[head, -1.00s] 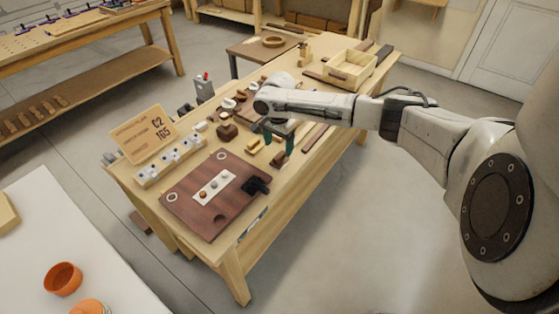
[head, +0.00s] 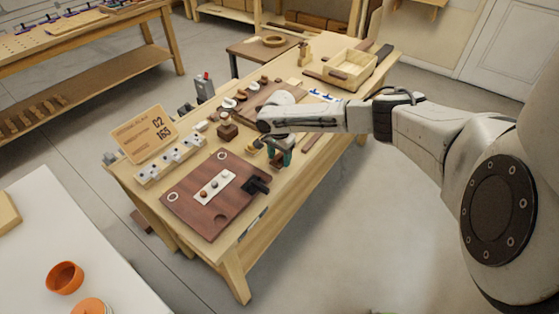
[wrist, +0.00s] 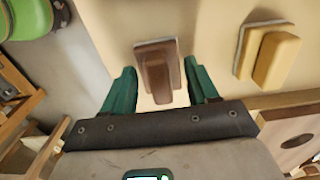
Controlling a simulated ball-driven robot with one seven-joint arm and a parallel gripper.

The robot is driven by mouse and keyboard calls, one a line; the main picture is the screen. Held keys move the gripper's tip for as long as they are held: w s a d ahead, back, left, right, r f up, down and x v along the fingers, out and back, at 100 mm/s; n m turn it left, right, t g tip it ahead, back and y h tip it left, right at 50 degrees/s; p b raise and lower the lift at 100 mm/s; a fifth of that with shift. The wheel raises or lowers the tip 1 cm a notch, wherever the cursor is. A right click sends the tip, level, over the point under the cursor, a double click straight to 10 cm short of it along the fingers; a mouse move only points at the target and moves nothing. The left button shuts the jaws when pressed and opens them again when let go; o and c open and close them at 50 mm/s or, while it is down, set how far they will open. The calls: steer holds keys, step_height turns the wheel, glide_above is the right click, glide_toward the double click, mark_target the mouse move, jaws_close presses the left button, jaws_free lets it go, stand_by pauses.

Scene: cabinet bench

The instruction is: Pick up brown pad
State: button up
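The brown pad (wrist: 157,74) is a small dark-brown block on a thin light-edged base, lying on the wooden bench top (head: 302,163). In the wrist view it sits between the two green fingers of my gripper (wrist: 160,68), with a gap on each side. The fingers are open and hold nothing.
A yellow pad (wrist: 275,57) lies right of the brown pad in the wrist view. A dark-brown board (head: 210,216) with a black handle lies nearer on the bench. A dark block (head: 227,131) and a wooden tray (head: 350,65) stand farther back.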

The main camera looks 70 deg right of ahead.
mark_target(280, 155)
steer(key=c, duration=0.7)
steer(key=shift+c, duration=0.2)
steer(key=shift+r, duration=0.5)
step_height(280, 155, up, 2)
steer(key=shift+r, duration=0.25)
steer(key=s+a+r, duration=0.3)
steer(key=s+r, duration=0.6)
steer(key=s, duration=0.4)
steer(key=shift+s+a+r+b, duration=0.15)
steer(key=shift+s+r+b, duration=0.1)
steer(key=shift+s+b, duration=0.15)
